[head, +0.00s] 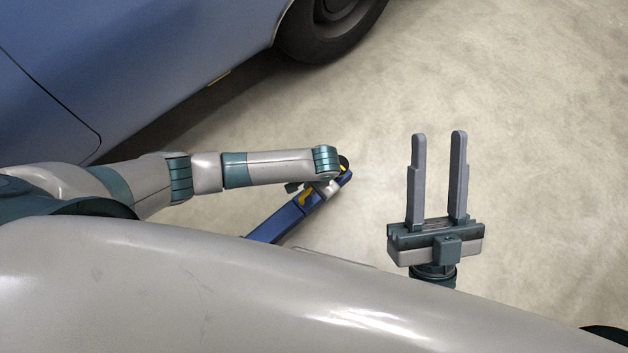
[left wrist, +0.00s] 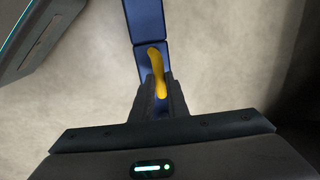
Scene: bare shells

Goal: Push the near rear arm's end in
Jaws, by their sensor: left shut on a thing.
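The blue arm (head: 282,222) lies low over the floor, slanting from lower left to upper right in the head view. Its end (head: 346,175) has a dark round part, partly behind my left wrist. A yellow handle (head: 308,197) sits on the blue arm. In the left wrist view the blue arm (left wrist: 146,20) runs up from the yellow handle (left wrist: 157,72). My left gripper (left wrist: 160,90) is shut on the yellow handle, its dark fingers on either side. My right gripper (head: 438,135) is open and empty, well to the right of the blue arm.
A blue car (head: 130,60) with a dark tyre (head: 325,35) stands at the upper left, beyond my left arm. The concrete floor (head: 540,130) is clear to the right. My own pale body hides the blue arm's lower left part.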

